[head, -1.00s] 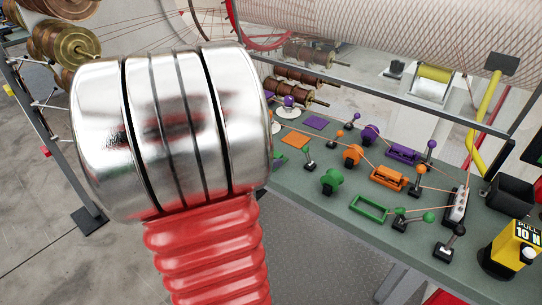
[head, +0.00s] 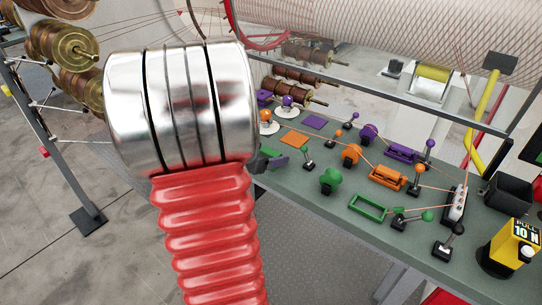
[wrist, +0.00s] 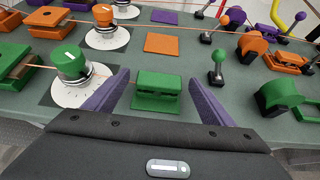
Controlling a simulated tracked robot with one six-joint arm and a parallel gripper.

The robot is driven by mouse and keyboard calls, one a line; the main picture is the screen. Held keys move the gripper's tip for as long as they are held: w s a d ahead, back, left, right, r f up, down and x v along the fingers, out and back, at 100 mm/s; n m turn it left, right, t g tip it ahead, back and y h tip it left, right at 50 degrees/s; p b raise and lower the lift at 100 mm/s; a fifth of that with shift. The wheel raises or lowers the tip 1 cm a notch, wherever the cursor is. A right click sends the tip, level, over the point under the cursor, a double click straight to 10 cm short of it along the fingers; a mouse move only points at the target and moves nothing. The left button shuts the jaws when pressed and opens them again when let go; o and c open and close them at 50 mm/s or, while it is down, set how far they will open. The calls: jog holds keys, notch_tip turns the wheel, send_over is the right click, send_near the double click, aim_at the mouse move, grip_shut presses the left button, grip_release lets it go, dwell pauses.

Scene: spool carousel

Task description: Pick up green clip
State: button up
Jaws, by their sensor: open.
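The green clip (wrist: 158,87) is a small block with a slot along its front, sitting on a green square patch on the bench in the wrist view. My gripper (wrist: 160,78) has two purple fingers, spread wide, one on each side of the clip with a gap on both sides. It holds nothing. In the head view my red and silver arm hides most of this spot; only a bit of my gripper (head: 272,162) shows beside the arm, and I cannot make out the clip there.
A green knob (wrist: 70,62) on a white disc stands just left of the left finger. A green-topped lever (wrist: 218,60) and a green dial (wrist: 281,93) stand to the right. Orange (wrist: 163,43) and purple (wrist: 165,17) flat squares lie behind, with a thin orange line strung across.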

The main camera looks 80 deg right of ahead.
jog(key=shift+c, duration=0.7)
jog(key=c, duration=1)
jog(key=shift+r, duration=0.1)
jog(key=shift+c, duration=0.2)
notch_tip(320, 180, up, 10)
